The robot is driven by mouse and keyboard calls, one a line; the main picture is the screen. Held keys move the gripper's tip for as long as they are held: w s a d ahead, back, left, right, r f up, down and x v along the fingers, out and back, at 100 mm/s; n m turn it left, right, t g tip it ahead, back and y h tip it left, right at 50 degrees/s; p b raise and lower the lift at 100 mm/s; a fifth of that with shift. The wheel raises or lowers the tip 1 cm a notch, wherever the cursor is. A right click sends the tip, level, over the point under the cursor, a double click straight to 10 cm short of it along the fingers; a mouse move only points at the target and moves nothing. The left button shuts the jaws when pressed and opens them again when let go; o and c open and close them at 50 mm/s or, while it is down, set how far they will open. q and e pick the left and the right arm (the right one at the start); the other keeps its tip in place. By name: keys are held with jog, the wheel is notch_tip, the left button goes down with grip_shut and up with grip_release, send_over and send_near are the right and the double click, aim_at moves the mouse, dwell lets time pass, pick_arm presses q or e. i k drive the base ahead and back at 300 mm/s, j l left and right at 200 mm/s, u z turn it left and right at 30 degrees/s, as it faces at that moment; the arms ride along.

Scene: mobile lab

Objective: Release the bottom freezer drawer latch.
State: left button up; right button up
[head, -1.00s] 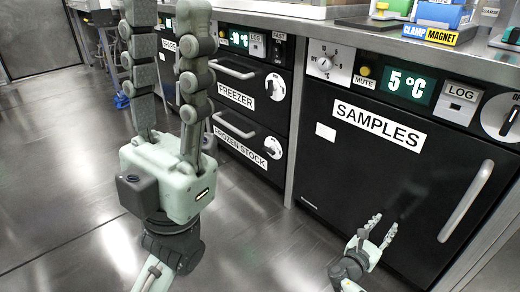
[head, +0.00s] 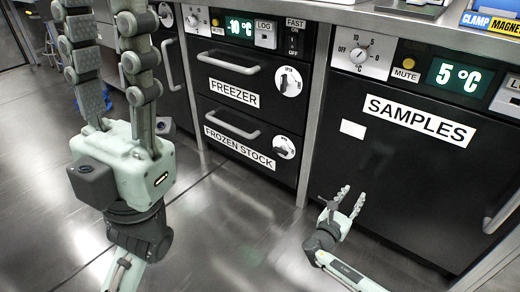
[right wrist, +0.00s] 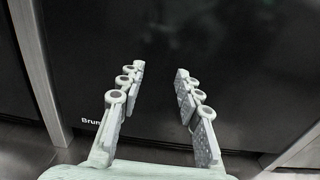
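The bottom freezer drawer (head: 205,110) is black, labelled FROZEN STOCK, with a grey bar handle (head: 232,127). It looks closed. Its latch (head: 284,147) is a round white dial with a small knob at the drawer's right end; its exact setting is too small to read. My left gripper (head: 103,12) is large in the foreground at left, open and empty, apart from the drawer. My right gripper (head: 353,192) is open and empty, low in front of the samples door, right of and below the latch. In the right wrist view its fingers (right wrist: 159,70) stand apart against a dark panel.
The upper FREEZER drawer (head: 225,75) has a similar dial (head: 288,81). The black SAMPLES door (head: 385,170) stands at right, with a vertical handle (head: 503,212). A metal post (head: 316,110) separates the units. The steel floor (head: 220,225) in front is clear.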

aim_at(281, 151)
jog(key=i+j, duration=0.1)
jog(key=j, duration=0.25)
jog(key=i+j, duration=0.15)
jog(key=j, duration=0.2)
jog(key=i+j, duration=0.1)
jog(key=j, duration=0.25)
jog(key=i, duration=0.35)
